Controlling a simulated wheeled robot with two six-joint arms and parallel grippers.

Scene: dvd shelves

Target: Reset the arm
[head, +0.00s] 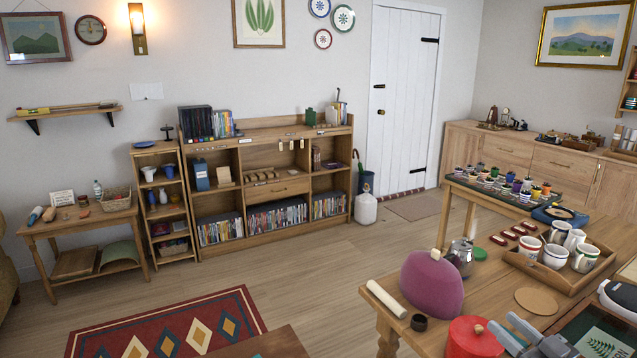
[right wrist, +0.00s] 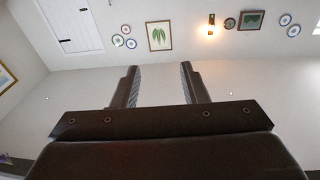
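My right gripper (head: 503,321) is at the bottom right of the head view. Its two grey fingers point away from me, up and to the left, beside the red pot and above the table. In the right wrist view my right gripper (right wrist: 160,75) shows two dark fingers well apart with nothing between them. Beyond them is only the wall with its pictures, seen upside down. My left gripper is in neither view.
The wooden table (head: 388,339) at the right holds a red pot (head: 472,338), a purple tea cosy (head: 431,284), a kettle (head: 460,256) and a tray (head: 594,281) of mugs. A bookshelf (head: 270,154) stands at the far wall. Open floor lies between, with a patterned rug (head: 165,325).

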